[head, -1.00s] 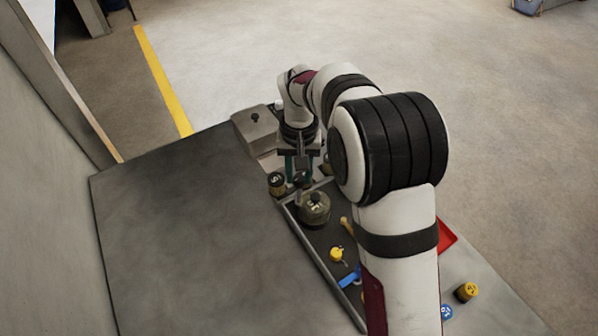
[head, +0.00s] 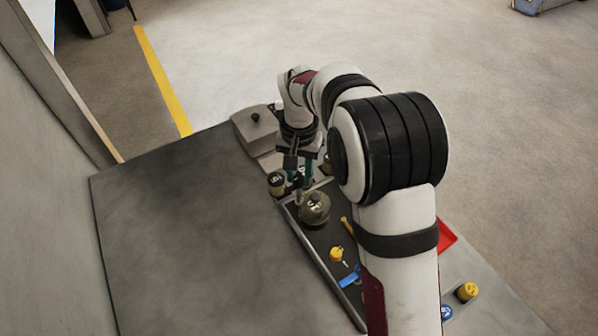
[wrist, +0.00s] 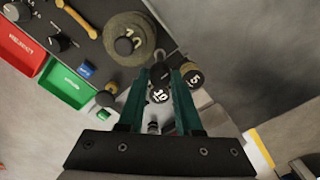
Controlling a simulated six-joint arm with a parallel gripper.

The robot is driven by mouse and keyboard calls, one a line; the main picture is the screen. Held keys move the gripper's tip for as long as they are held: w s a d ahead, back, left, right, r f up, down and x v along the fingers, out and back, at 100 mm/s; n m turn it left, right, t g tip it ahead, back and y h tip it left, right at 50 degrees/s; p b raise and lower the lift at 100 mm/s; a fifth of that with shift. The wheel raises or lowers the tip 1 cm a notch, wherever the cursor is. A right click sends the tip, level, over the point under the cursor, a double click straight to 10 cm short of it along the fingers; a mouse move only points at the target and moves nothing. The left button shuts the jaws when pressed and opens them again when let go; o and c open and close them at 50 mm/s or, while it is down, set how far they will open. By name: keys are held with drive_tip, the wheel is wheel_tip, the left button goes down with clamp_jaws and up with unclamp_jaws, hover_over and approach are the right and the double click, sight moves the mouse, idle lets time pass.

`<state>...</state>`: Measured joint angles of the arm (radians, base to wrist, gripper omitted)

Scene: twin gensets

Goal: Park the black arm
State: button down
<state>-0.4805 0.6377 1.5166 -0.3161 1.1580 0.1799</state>
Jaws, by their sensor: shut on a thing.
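My gripper (wrist: 160,70) has two teal fingers and points down at the far end of the tray; in the head view it (head: 302,186) stands beside a round olive weight. The jaws are closed on a small grey and dark piece (wrist: 160,57) near the fingertips, mostly hidden in the head view. I cannot clearly identify a black arm.
The round olive weight (head: 314,207) and a weight marked 5 (head: 277,184) stand close to the gripper. The dark tray (head: 322,268) holds a yellow piece (head: 336,254) and a blue piece (head: 350,277). Red (wrist: 18,55) and green (wrist: 65,84) bins lie beyond. The bench's left (head: 180,240) is clear.

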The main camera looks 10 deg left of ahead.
sight(299, 178)
drive_tip(key=c, duration=0.6)
unclamp_jaws()
wheel_tip(299, 178, up, 16)
drive_tip(key=shift+f, duration=0.1)
drive_tip(key=s+d+r+m, duration=0.1)
drive_tip(key=s+d+r, duration=0.1)
drive_tip(key=s+d, duration=0.5)
drive_tip(key=s+d+f+m, duration=0.1)
drive_tip(key=s+d+f, duration=0.2)
drive_tip(key=s, duration=0.3)
drive_tip(key=s+d+f+m+y, duration=0.1)
drive_tip(key=s+d+f+m, duration=0.1)
drive_tip(key=s, duration=0.5)
drive_tip(key=s+d+f+m, duration=0.1)
drive_tip(key=s+d+f, duration=0.3)
drive_tip(key=s, duration=0.3)
drive_tip(key=shift+s+d+y, duration=0.2)
drive_tip(key=shift+d+y, duration=0.2)
drive_tip(key=shift+d, duration=0.35)
